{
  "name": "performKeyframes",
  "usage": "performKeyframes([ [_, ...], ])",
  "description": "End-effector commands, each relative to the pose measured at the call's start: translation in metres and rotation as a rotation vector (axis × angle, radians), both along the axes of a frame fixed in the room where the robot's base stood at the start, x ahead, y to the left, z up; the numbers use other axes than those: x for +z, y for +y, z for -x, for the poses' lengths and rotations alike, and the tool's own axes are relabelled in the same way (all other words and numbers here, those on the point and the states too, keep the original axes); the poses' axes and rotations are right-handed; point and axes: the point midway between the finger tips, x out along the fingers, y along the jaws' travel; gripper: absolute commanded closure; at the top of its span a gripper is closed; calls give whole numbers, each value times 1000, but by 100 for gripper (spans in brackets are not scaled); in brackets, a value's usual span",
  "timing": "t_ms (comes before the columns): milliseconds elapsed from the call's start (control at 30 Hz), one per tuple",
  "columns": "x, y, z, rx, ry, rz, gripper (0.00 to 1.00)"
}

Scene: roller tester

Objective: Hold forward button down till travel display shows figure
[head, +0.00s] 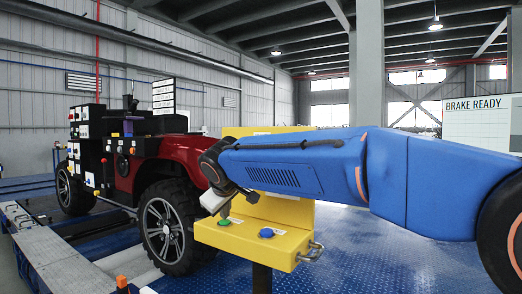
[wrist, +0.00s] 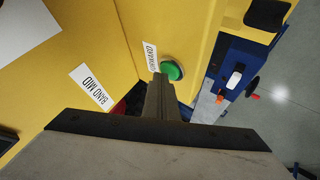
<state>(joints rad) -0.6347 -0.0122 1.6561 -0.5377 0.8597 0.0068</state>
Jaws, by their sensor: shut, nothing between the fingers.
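The green button (wrist: 173,71) stands on the yellow console beside a label reading FORWARD (wrist: 150,57). It also shows on the console's front ledge in the head view (head: 224,222). My gripper (wrist: 160,80) is shut and empty, its fingertips pointing at the green button and overlapping its edge in the wrist view. In the head view my gripper (head: 225,209) is just above the button; I cannot tell whether it touches or presses it. No travel figure is readable in either view.
The yellow console (head: 213,238) also carries a blue button (head: 266,233) to the right of the green one. A BAND MID label (wrist: 91,87) is on it. A board reading BRAKE READY (head: 480,125) stands at right. A red vehicle (head: 180,155) is behind the console.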

Motion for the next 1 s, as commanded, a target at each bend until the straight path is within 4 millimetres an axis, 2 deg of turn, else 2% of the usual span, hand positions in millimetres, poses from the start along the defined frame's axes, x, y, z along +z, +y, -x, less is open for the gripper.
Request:
performKeyframes([
  [633,0,0,0,-1,1,1,100],
  [1000,15,0,0,0,0,0,100],
])
